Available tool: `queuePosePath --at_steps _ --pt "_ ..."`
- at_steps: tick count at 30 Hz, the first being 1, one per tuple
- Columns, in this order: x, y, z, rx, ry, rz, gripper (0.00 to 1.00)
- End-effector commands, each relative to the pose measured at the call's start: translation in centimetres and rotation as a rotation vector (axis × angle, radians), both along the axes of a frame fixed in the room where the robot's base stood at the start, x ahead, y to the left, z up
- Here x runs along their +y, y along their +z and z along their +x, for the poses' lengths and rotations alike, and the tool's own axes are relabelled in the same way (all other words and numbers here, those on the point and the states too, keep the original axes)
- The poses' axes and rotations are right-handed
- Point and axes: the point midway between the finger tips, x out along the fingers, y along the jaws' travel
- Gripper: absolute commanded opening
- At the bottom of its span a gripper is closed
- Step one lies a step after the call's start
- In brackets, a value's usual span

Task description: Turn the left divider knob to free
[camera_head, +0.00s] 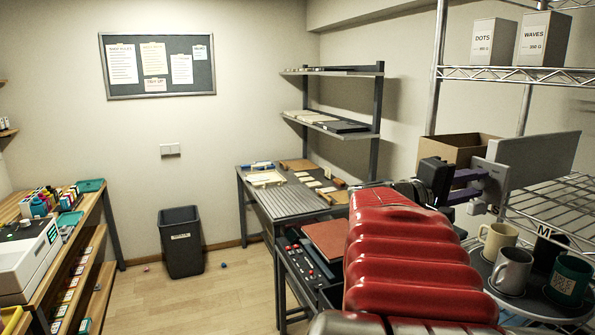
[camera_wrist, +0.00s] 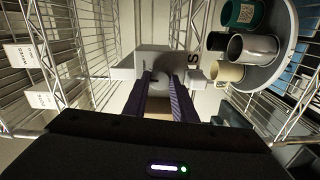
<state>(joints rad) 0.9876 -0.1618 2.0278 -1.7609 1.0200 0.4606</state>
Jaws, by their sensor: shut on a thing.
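A grey upright divider panel (camera_head: 540,156) stands at the right, by the wire rack. A pale grey fitting (camera_head: 492,180), which looks like the divider knob, is at its near end. My gripper (camera_head: 476,186), black with purple fingers, reaches it from the left. In the wrist view my gripper (camera_wrist: 161,82) has its two striped fingers on either side of the knob (camera_wrist: 163,66), shut on it. The fingers partly cover the knob, so its turn position cannot be read.
A round grey tray (camera_head: 545,300) with a cream mug (camera_head: 497,240), a grey mug (camera_head: 512,269) and a green mug (camera_head: 567,280) is just below the gripper. An open cardboard box (camera_head: 458,148) stands behind. Labelled boxes (camera_head: 492,42) sit on the rack above.

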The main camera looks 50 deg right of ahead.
Motion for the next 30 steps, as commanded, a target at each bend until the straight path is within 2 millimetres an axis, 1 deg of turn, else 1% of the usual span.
queuePosePath --at_steps 1,12,18,24,30 --pt "0.04 -0.36 0.08 0.039 0.002 0.023 0.02" --pt "0.02 -0.48 0.11 0.360 0.003 0.164 0.02" --pt "0.01 -0.56 0.12 0.506 0.004 0.228 0.02" --pt "0.01 -0.64 0.13 0.604 0.005 0.271 0.02" --pt "0.00 -0.71 0.13 0.649 0.005 0.292 0.02"
